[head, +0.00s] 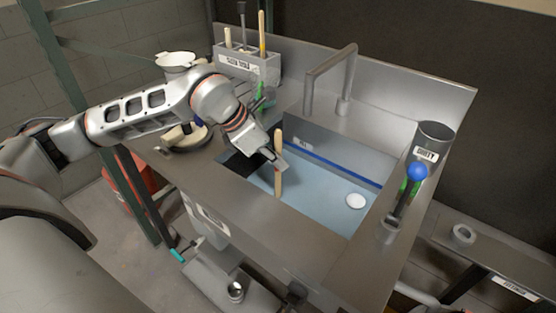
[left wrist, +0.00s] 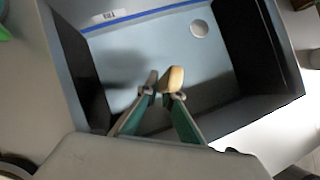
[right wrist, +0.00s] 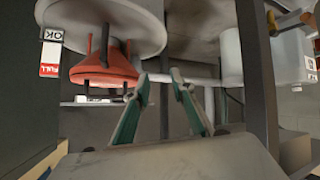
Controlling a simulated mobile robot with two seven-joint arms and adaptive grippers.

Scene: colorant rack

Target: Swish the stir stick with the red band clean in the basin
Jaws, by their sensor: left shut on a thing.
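My left gripper (head: 276,163) is shut on a pale wooden stir stick (head: 278,183) and holds it upright over the open basin (head: 325,187). A small reddish mark shows on the stick by the fingers. The stick's lower end is inside the basin's outline; I cannot tell whether it is under water. In the left wrist view the stick's top end (left wrist: 173,79) shows at the fingertips (left wrist: 162,92). The basin has pale blue inside, a dark blue line along its far wall and a white round drain (head: 356,201). My right gripper (right wrist: 160,84) is open and empty.
A grey tool rack (head: 247,67) with several upright handles stands behind the basin, left of a faucet (head: 330,68). A metal cup labelled DIRTY (head: 433,142) and a blue-knobbed tool (head: 416,172) are at the right. In the right wrist view, a red funnel-like part (right wrist: 105,68) is ahead.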

